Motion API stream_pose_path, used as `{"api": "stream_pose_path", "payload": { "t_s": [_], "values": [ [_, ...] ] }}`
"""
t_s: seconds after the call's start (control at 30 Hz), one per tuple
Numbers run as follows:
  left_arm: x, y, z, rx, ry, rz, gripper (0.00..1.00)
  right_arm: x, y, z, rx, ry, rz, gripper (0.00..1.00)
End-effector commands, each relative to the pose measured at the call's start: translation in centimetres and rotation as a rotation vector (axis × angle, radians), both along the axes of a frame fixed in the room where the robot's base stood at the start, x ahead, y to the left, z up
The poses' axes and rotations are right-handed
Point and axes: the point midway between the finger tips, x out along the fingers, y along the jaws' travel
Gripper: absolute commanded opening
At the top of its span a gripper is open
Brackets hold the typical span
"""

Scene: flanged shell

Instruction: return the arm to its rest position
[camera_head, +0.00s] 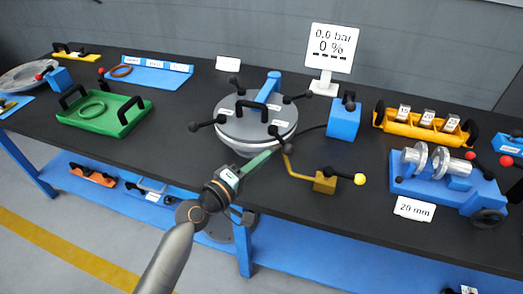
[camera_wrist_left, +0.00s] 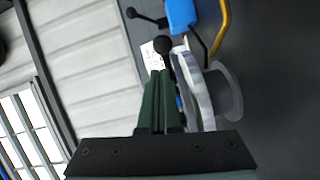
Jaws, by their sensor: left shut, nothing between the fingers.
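My left arm comes in from the bottom of the head view. Its left gripper (camera_head: 276,150) has its green fingers together, with nothing between them. The fingertips are at the front right of the round grey flanged shell (camera_head: 250,122), close to one of its black-knobbed clamp handles. In the left wrist view the shut fingers (camera_wrist_left: 160,76) point at a black knob (camera_wrist_left: 163,45), with the shell's pale flange rim (camera_wrist_left: 196,95) just to their right. I cannot tell whether the fingers touch the knob. My right gripper is not in view.
A blue block (camera_head: 343,122) and a yellow lever stand (camera_head: 325,181) are right of the shell. The gauge sign (camera_head: 331,47) reads 0.0 bar, 0 %. A green tray (camera_head: 105,115) is left; a blue fixture (camera_head: 445,188) is right. The dark table's front left is clear.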

Motion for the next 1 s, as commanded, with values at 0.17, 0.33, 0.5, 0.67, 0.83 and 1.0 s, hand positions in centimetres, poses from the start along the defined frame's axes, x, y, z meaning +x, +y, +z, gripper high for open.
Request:
{"api": "stream_pose_path", "payload": {
  "t_s": [0.17, 0.33, 0.5, 0.67, 0.83, 1.0],
  "values": [
    [-3.7, -1.0, 0.3, -0.002, 0.001, 0.0, 0.0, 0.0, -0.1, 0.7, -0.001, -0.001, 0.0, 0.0],
    [-6.0, -1.6, 0.4, -0.002, -0.001, 0.003, 0.0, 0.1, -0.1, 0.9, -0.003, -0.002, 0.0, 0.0],
    [-7.1, -1.9, 0.5, -0.001, -0.001, 0.003, 0.0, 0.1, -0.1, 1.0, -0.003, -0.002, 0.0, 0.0],
    [-7.4, -1.7, 0.1, 0.014, -0.001, 0.007, 0.0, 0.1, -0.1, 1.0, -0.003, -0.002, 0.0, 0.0],
    [-9.6, 0.9, -5.3, 0.245, 0.005, 0.046, 0.0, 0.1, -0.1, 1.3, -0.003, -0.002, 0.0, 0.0],
    [-15.4, 6.4, -13.8, 0.709, 0.009, 0.035, 0.0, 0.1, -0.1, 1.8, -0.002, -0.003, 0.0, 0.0]
  ]
}}
